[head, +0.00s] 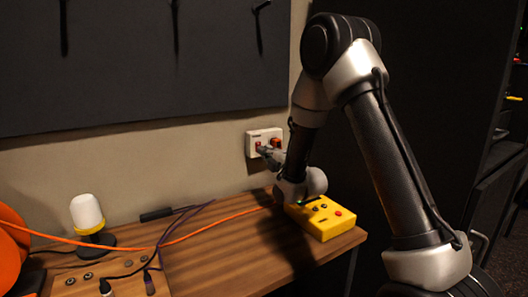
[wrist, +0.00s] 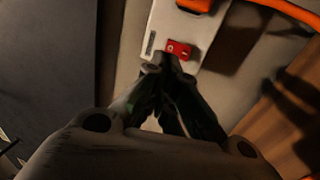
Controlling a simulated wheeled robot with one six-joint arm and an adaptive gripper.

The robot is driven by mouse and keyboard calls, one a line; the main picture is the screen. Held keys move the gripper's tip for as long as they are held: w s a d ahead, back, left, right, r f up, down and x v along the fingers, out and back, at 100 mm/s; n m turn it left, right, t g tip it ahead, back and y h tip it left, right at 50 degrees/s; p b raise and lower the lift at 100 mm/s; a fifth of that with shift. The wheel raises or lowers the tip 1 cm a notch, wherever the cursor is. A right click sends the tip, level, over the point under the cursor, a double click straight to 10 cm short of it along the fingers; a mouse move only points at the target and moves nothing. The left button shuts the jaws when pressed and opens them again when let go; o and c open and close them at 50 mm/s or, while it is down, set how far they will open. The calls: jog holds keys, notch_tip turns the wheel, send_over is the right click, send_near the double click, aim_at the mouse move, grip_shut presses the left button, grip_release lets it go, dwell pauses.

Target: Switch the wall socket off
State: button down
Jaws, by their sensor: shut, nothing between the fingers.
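The white wall socket (head: 252,136) is on the wall above the desk, and it also shows in the wrist view (wrist: 159,32). It has a red rocker switch (wrist: 179,49) on its face. The fingers partly cover the lower part of the socket.
A yellow box (head: 324,218) with buttons stands on the wooden desk (head: 225,255) below my wrist. An orange cable (head: 205,233) crosses the desk. A white-topped lamp (head: 87,212) and an orange reel (head: 8,250) are at left. A dark panel (head: 120,60) hangs above.

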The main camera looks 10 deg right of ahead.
jog(key=s+d+r, duration=0.1)
jog(key=s+d, duration=0.1)
jog(key=s, duration=0.5)
jog(key=shift+s+d, duration=0.25)
jog(key=shift+s, duration=0.1)
jog(key=shift+r, duration=0.15)
jog(key=s+d+r+m+g+h, duration=0.4)
jog(key=s+d+m+g, duration=0.2)
jog(key=s+d+m, duration=0.3)
jog(key=s+d+m+g+h, duration=0.2)
jog(key=s+m+g, duration=0.6)
jog(key=s, duration=1.9)
jog(key=d+m, duration=0.2)
jog(key=m, duration=0.2)
jog(key=shift+s+m, duration=0.3)
jog(key=shift+s, duration=0.05)
